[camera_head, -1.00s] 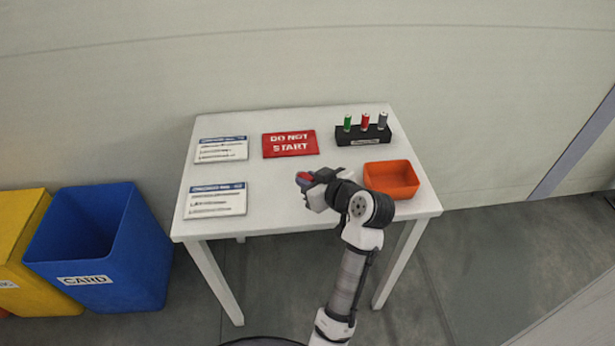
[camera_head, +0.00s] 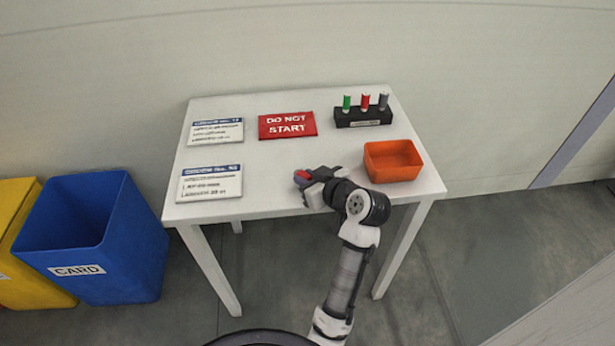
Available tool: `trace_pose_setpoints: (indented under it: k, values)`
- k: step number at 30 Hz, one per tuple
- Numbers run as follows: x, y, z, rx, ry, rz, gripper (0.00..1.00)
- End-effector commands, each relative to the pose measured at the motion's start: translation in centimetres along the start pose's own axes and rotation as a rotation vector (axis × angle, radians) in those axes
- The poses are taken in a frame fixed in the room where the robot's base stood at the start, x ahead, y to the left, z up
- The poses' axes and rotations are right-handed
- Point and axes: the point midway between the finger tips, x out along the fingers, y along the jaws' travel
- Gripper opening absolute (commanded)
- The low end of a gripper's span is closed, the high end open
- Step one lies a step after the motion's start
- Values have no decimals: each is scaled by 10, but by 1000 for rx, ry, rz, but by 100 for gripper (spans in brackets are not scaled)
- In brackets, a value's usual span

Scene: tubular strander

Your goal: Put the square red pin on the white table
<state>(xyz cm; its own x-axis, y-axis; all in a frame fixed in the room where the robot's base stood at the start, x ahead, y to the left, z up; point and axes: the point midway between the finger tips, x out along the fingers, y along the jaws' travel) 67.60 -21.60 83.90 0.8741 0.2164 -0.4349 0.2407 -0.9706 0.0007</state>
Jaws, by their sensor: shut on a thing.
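A small red piece (camera_head: 302,174), which looks like the square red pin, is between the fingers of my gripper (camera_head: 303,179). My gripper is shut on it over the front middle of the white table (camera_head: 262,190). The fingers and wrist hide part of the pin, and its square shape is too small to make out. I cannot tell whether the pin touches the tabletop.
A black rack (camera_head: 362,118) with green, red and grey pins stands at the back right. An orange tray (camera_head: 393,161) is right of my gripper. A red "DO NOT START" sign (camera_head: 287,126) and two white cards (camera_head: 210,183) lie left and behind. A blue bin (camera_head: 92,240) stands left.

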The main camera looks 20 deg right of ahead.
Motion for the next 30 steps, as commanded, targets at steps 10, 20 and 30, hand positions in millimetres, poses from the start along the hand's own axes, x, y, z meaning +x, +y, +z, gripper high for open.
trace_pose_setpoints:
  k: [10,20,30]
  values:
    - [0,0,0,0,0,0,47]
    - [-10,1,0,1,1,2,47]
    - [-84,1,1,-2,2,5,47]
